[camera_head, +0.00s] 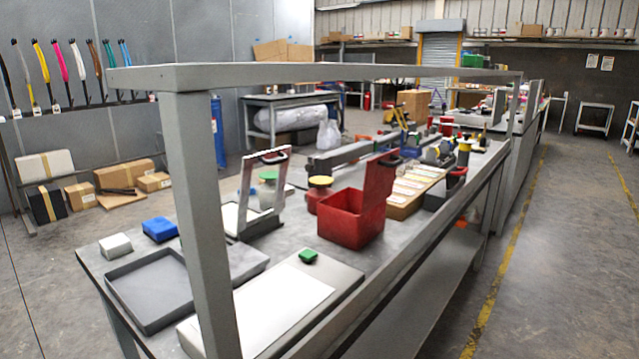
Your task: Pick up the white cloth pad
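A small white block with rounded edges, which looks like the white cloth pad (115,245), lies on the far left end of the grey workbench (96,268). It sits behind a shallow dark grey tray (150,290) and left of a blue block (160,229), apart from both. Whether it is cloth is too small to tell. A flat white sheet (285,303) lies on a grey board (343,279) nearer the front. My gripper is not in view.
A grey frame post (200,200) and top rail (330,72) stand over the bench's near end. A green block (308,256), an upright-handled frame (243,195), a red bin (350,220) and several jars stand further right.

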